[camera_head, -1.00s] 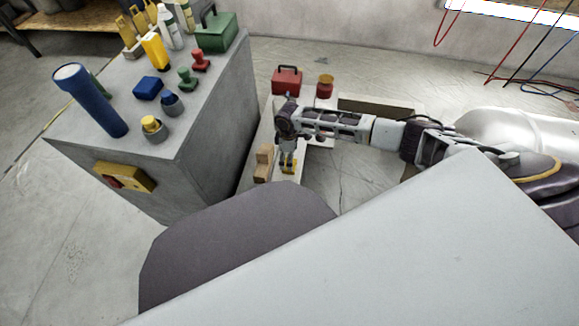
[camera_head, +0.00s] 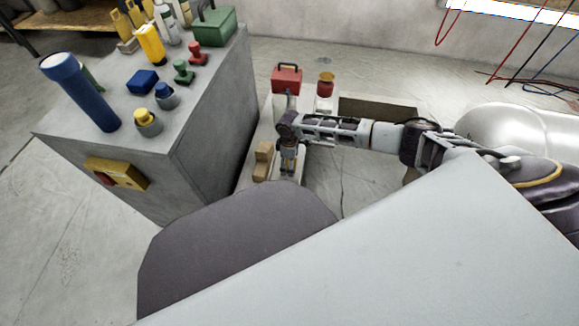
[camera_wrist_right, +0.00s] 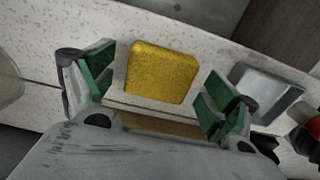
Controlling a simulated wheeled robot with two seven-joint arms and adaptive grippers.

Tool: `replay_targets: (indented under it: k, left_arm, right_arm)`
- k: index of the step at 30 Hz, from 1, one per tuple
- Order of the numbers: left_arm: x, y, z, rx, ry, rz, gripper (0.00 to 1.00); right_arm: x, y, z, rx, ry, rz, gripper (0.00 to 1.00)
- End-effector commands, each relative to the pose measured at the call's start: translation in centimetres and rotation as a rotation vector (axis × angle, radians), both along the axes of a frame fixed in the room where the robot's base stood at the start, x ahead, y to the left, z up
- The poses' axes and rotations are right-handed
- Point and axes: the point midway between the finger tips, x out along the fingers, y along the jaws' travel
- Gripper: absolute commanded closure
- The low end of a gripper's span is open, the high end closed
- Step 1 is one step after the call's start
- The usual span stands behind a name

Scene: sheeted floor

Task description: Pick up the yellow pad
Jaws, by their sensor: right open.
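The yellow pad (camera_wrist_right: 161,72) is a rounded square lying on a pale speckled surface (camera_wrist_right: 60,40) in the right wrist view. My right gripper (camera_wrist_right: 160,92) is open, with one green-padded finger to each side of the pad and visible gaps between. The pad lies between and slightly beyond the fingers. Nothing is held. In the head view my right gripper (camera_head: 288,170) points down over the white shelf, and the pad is hidden behind it. My left gripper is not in view.
Wooden blocks (camera_head: 263,160) stand just left of my right gripper. A red toolbox (camera_head: 287,79) and a red jar (camera_head: 325,86) are behind it. A grey cabinet (camera_head: 200,120) with several items stands left.

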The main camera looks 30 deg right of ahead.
Motion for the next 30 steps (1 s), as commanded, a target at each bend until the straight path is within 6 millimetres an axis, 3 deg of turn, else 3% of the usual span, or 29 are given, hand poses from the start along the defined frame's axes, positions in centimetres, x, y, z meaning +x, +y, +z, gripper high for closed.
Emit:
replay_targets:
  k: [16,27,30]
  left_arm:
    - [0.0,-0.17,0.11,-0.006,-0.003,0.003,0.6]
    - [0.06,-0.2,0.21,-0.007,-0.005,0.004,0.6]
    - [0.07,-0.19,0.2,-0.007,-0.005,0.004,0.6]
  right_arm:
    - [0.01,-0.01,-0.13,0.0,0.0,0.0,0.14]
    - [-0.01,-0.01,-0.14,0.0,0.0,0.0,0.61]
    - [-0.01,-0.01,-0.14,0.0,0.0,0.0,0.61]
